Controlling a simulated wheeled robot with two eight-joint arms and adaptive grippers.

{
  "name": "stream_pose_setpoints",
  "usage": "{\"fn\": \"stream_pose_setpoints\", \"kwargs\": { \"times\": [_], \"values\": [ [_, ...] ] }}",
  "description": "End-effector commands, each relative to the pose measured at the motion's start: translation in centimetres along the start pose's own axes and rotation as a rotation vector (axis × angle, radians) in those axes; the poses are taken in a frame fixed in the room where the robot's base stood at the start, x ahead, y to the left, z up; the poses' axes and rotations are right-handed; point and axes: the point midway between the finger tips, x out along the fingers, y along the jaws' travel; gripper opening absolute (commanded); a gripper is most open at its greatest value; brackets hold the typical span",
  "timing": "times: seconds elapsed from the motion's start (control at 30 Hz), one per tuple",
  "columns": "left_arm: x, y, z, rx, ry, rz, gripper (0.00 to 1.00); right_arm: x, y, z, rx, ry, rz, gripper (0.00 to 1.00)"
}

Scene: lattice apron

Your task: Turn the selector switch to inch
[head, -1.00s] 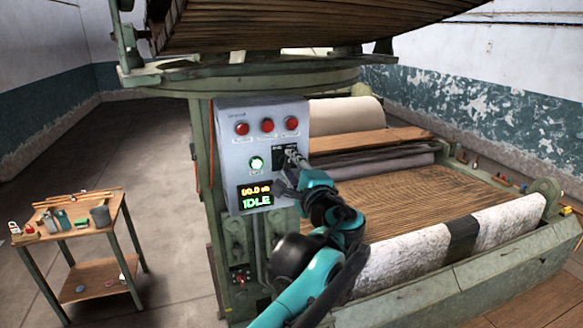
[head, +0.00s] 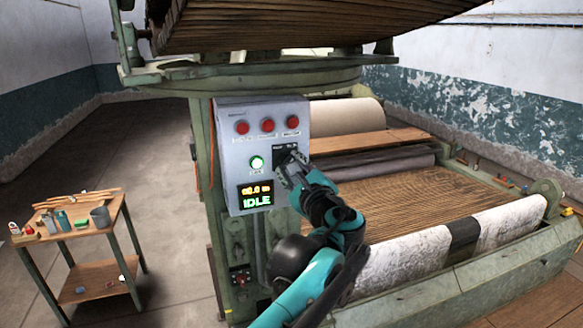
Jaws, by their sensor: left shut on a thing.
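The selector switch sits on a dark plate (head: 279,156) at the right side of the grey control panel (head: 229,143). My left gripper (head: 289,160) is at the switch and shut on its knob. The fingers hide the knob, so its pointing direction and most of the plate's lettering cannot be read. A display (head: 256,196) below reads IDLE in green under a line of orange digits. My right gripper does not show.
Three red buttons (head: 267,125) line the panel above the switch, and a lit green button (head: 257,162) is to its left. The machine's slatted apron (head: 400,203) extends right. A small wooden cart (head: 92,250) with tools stands at left on open floor.

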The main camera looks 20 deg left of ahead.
Motion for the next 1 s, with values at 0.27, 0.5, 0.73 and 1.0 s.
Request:
{"fn": "stream_pose_setpoints", "kwargs": {
  "times": [0.27, 0.5, 0.73, 1.0],
  "values": [
    [0.0, 0.1, -0.1, 0.009, 0.001, 0.001, 0.05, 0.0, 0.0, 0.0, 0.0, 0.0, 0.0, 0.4],
    [0.0, 0.1, -0.1, 0.008, 0.001, 0.001, 0.52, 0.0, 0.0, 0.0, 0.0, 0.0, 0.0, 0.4],
    [0.0, 0.1, 0.0, 0.008, 0.0, 0.001, 0.55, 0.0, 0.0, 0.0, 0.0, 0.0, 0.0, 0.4],
    [-2.0, 0.0, -0.1, 0.008, 0.003, -0.002, 0.55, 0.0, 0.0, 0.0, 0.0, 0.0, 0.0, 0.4]
  ]
}}
